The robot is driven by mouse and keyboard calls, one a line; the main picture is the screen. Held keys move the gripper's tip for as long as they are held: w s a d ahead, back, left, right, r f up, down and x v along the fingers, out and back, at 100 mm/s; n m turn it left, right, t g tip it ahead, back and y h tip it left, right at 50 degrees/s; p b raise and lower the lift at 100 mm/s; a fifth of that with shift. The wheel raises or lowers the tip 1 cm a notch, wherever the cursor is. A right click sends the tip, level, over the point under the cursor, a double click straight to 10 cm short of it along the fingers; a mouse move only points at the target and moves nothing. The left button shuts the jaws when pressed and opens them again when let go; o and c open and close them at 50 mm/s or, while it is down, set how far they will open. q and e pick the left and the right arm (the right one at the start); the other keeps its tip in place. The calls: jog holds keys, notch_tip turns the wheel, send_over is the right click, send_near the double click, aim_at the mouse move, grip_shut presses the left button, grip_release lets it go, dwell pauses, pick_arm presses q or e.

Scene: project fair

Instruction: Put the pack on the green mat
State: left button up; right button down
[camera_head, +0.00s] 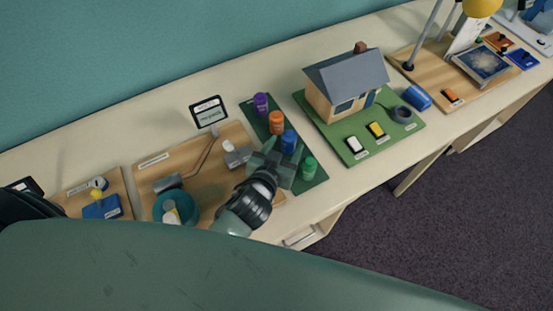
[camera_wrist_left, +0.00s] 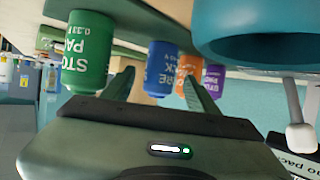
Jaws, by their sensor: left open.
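A dark green mat (camera_head: 259,124) lies across the table in the head view. A purple pack (camera_head: 261,103), an orange pack (camera_head: 277,122), a blue pack (camera_head: 289,142) and a green pack (camera_head: 309,167) stand on it in a row. My left gripper (camera_head: 277,160) is open, low over the mat's near part, beside the blue and green packs. In the left wrist view, the blue pack (camera_wrist_left: 158,68) shows between the fingers, beyond the tips. The green pack (camera_wrist_left: 86,52) is outside the left finger. I cannot tell whether either is touched. My right gripper is not in view.
A model house (camera_head: 345,85) stands on a lighter green board (camera_head: 342,143); a blue cylinder (camera_head: 418,97) lies at that board's right edge. A teal bowl (camera_head: 175,206) stands on a wooden board (camera_head: 152,190) left of my gripper.

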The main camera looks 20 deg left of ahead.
pick_arm(q)
jog(key=b+v, duration=0.1)
jog(key=v, duration=0.7)
jog(key=shift+s+r, duration=0.15)
jog(key=shift+s, duration=0.15)
